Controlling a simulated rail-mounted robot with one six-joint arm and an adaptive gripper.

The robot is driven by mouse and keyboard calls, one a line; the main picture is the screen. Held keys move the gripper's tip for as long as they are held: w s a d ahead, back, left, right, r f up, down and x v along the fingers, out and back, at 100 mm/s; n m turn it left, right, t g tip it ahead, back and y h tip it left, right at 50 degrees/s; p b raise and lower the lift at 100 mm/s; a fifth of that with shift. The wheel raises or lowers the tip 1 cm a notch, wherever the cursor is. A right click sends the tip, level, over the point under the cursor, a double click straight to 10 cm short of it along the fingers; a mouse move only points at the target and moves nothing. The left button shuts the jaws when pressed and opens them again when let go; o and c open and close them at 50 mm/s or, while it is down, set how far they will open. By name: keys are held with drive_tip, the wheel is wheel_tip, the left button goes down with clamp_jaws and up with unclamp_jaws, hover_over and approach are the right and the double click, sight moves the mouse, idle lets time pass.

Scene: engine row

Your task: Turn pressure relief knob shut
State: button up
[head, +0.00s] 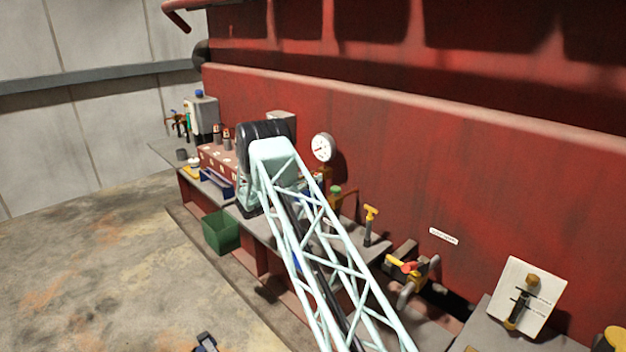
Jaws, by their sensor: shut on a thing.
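My arm reaches over the bench beside the red engine, and its far end bends down by the bench. My gripper does not show; the arm hides the spot where it ends. I cannot tell which part is the pressure relief knob, or whether it is hidden. A white round gauge (322,147) is on the engine side, right of the arm's end. A small green-topped fitting (335,192) stands below the gauge. A yellow T-handle (371,212) stands upright farther right. A valve with a red and yellow handle (410,268) is nearer still.
A green bin (221,232) stands at the bench's front edge. A blue tray (216,184), small bottles and a grey canister (202,116) crowd the far end. The concrete floor (110,270) at left is mostly clear.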

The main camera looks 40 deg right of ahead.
drive_tip(key=shift+m+b, duration=0.5)
drive_tip(key=shift+b, duration=0.25)
drive_tip(key=shift+s+f+m+b, duration=0.1)
drive_tip(key=shift+m+b, duration=4.1)
drive_tip(key=shift+b, duration=0.2)
drive_tip(key=shift+s+f+m+b, duration=0.1)
drive_tip(key=shift+m+b, duration=4.1)
drive_tip(key=shift+b, duration=0.2)
drive_tip(key=o, duration=0.8)
drive_tip(key=shift+o, duration=0.2)
drive_tip(key=shift+a, duration=0.15)
